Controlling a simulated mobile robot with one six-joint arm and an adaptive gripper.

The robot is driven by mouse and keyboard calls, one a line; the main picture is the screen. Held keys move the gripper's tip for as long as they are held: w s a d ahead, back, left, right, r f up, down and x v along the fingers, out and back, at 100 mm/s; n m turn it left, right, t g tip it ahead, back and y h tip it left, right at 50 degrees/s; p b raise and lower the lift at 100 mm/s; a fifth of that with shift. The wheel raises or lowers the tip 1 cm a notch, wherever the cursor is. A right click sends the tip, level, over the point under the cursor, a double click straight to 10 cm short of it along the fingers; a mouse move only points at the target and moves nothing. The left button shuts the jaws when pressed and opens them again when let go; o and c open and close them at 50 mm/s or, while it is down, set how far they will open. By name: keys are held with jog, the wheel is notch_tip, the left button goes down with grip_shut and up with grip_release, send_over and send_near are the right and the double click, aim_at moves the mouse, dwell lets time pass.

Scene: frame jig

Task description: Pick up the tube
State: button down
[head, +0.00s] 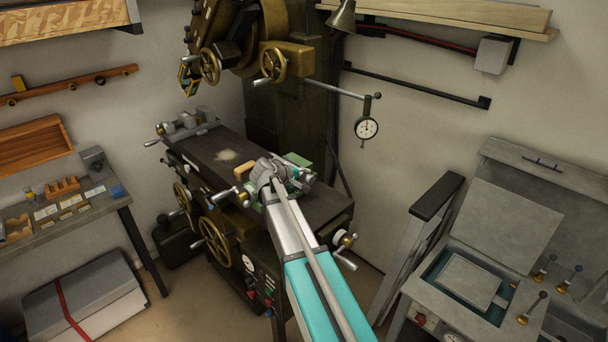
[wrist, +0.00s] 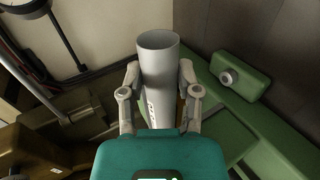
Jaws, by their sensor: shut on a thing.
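The tube (wrist: 158,75) is a pale grey, open-topped cylinder in the middle of the wrist view. It stands roughly upright between the two fingers of my gripper (wrist: 158,98), which are shut on its sides. Its lower end is hidden by the teal housing of my gripper. In the head view my gripper (head: 268,178) is over the right part of the machine's table, among green fixture parts. The tube cannot be made out clearly there. I cannot tell whether its foot touches the fixture.
A green jig (wrist: 245,120) with a green block and round knob (wrist: 229,77) lies close to the right of the tube. The machine table (head: 205,158) is mostly bare to the left. A dial gauge (head: 367,128) hangs above and to the right. A workbench (head: 70,215) stands at left.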

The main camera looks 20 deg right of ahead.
jog(key=shift+r+p, duration=1.3)
jog(key=shift+r, duration=0.1)
jog(key=s+a+r+p, duration=0.2)
jog(key=s+r+p, duration=0.3)
jog(key=s, duration=0.1)
jog(key=s+a+r+p, duration=0.2)
jog(key=s+r+p, duration=0.3)
jog(key=s, duration=0.2)
jog(key=shift+a, duration=0.4)
jog(key=shift+s, duration=0.1)
